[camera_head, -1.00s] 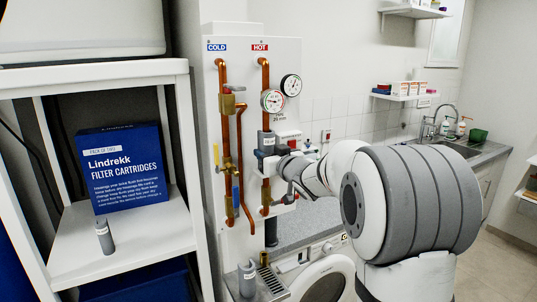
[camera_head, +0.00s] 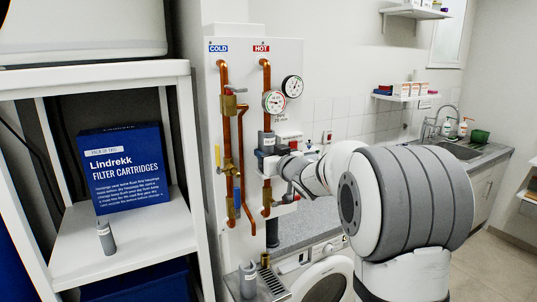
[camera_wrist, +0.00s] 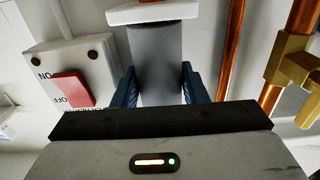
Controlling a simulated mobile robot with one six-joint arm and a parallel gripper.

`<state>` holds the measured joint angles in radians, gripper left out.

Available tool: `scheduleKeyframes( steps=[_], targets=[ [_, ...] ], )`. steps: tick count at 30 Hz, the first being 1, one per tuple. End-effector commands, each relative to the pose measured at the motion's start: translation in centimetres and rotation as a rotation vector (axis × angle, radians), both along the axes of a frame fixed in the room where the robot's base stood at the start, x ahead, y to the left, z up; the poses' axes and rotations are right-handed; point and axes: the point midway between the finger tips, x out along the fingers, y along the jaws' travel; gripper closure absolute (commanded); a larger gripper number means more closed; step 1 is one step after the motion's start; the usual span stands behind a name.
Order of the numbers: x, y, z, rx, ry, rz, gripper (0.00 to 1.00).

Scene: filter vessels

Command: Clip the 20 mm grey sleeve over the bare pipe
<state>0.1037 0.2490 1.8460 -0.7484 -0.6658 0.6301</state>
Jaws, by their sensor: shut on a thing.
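My gripper (camera_wrist: 160,88) is shut on a grey sleeve (camera_wrist: 157,55); its two blue fingers press the sleeve's sides in the wrist view. In the head view the sleeve (camera_head: 266,139) stands upright in line with the hot copper pipe (camera_head: 265,92), and my gripper (camera_head: 268,158) reaches it from the right. In the wrist view a white bracket (camera_wrist: 150,13) lies against the sleeve's upper end in the picture. The bare pipe behind the sleeve is hidden, so I cannot tell whether the sleeve is clipped around it or only in front of it.
Another grey sleeve (camera_head: 106,238) stands on the left shelf and one (camera_head: 248,280) stands low by the washing machine (camera_head: 325,280). Gauges (camera_head: 274,102), a brass valve (camera_wrist: 292,68) and a red switch (camera_wrist: 72,89) are close to my gripper.

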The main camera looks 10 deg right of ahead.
Motion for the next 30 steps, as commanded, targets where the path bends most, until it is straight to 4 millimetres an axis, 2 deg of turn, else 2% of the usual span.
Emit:
scheduleKeyframes(
  steps=[29,30],
  targets=[
    [0.00,0.01,-0.39,0.000,0.000,0.000,0.82],
    [0.00,0.01,-0.39,0.000,0.000,0.000,0.58]
  ],
)
